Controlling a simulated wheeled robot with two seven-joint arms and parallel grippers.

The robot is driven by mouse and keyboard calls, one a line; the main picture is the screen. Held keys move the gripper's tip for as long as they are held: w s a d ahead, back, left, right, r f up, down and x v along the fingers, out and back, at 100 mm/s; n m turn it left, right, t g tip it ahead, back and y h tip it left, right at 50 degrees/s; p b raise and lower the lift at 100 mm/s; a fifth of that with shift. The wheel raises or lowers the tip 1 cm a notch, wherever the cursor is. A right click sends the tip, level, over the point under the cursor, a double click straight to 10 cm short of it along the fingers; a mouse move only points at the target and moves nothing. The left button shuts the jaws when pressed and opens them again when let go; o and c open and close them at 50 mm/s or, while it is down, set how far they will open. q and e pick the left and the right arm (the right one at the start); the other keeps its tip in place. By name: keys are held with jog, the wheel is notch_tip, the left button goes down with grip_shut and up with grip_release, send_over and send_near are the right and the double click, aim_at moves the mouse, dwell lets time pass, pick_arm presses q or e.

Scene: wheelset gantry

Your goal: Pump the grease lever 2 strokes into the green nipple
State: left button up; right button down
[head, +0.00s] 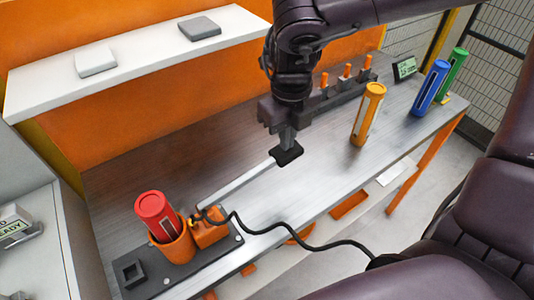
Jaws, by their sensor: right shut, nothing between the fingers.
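The grease pump is an orange body (209,231) on a dark base plate, with a red cartridge (155,212) upright in its orange cup. Its grey lever (240,184) slants up to the right and ends in a black grip (288,153). My right gripper (287,138) is shut with its fingertips at the black grip from above; I cannot tell whether they touch it. A black hose (290,243) runs from the pump to the lower right, where its end is hidden by a dark purple part of mine. No green nipple can be made out. My left gripper is not in view.
Orange (367,114), blue (430,87) and green (453,74) cartridges stand at the right of the metal bench (130,172). Behind my right gripper is a rack of orange-topped pieces (347,71) and a small display (405,68). A white shelf (140,60) overhangs the back left.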

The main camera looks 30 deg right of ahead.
jog(key=shift+r+p, duration=1.25)
jog(key=shift+r, duration=1.05)
